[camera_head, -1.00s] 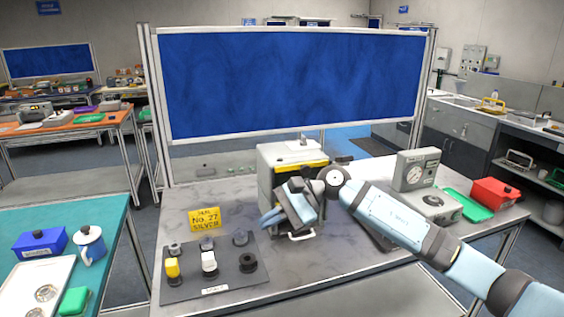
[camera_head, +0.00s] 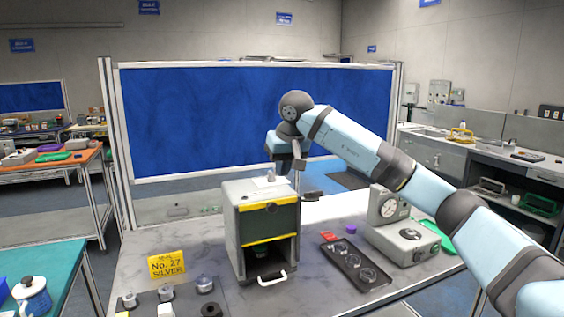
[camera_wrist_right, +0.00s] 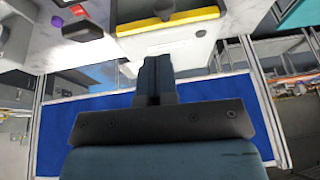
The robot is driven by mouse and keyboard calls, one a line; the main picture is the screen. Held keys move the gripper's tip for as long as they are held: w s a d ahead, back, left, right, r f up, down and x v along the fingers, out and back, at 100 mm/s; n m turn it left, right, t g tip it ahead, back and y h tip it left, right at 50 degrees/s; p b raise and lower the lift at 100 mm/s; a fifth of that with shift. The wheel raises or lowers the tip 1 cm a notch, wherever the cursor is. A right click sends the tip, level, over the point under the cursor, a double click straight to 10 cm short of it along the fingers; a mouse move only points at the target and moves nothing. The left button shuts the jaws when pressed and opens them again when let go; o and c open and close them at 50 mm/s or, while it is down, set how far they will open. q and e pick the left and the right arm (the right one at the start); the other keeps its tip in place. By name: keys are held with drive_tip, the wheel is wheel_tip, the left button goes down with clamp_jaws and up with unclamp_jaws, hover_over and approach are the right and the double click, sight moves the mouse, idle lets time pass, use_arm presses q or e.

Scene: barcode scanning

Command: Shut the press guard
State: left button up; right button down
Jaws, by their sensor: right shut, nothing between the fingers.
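The press (camera_head: 232,230) is a pale grey box on the metal-topped table. Its guard (camera_head: 268,224) is a dark green panel with yellow bars at top and bottom, covering the upper front. Below the lower bar is a dark opening, and a white handle (camera_head: 272,278) sticks out at the base. My right gripper (camera_head: 288,170) is above and behind the press top, pointing down, shut and empty, apart from the guard. In the right wrist view the shut fingers (camera_wrist_right: 154,62) point toward the press (camera_wrist_right: 180,42), whose yellow bar shows. My left gripper is out of view.
A yellow sign (camera_head: 168,264) stands left of the press, with a dark board of small parts (camera_head: 205,286) in front. On the right are a black tray (camera_head: 352,262) and a grey dial instrument (camera_head: 408,240). A blue partition (camera_head: 220,125) stands behind.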

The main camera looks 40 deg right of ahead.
sight(274, 203)
drive_tip(key=x, duration=0.8)
drive_tip(key=shift+s+a+p, duration=0.2)
drive_tip(key=shift+p, duration=0.15)
drive_tip(key=shift+w+f, duration=0.1)
drive_tip(key=shift+f, duration=0.5)
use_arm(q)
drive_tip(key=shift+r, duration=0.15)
use_arm(e)
drive_tip(key=shift+f, duration=0.1)
wheel_tip(274, 203, down, 12)
drive_tip(key=b, duration=0.4)
drive_tip(key=shift+b, duration=0.4)
drive_tip(key=shift+a, duration=0.1)
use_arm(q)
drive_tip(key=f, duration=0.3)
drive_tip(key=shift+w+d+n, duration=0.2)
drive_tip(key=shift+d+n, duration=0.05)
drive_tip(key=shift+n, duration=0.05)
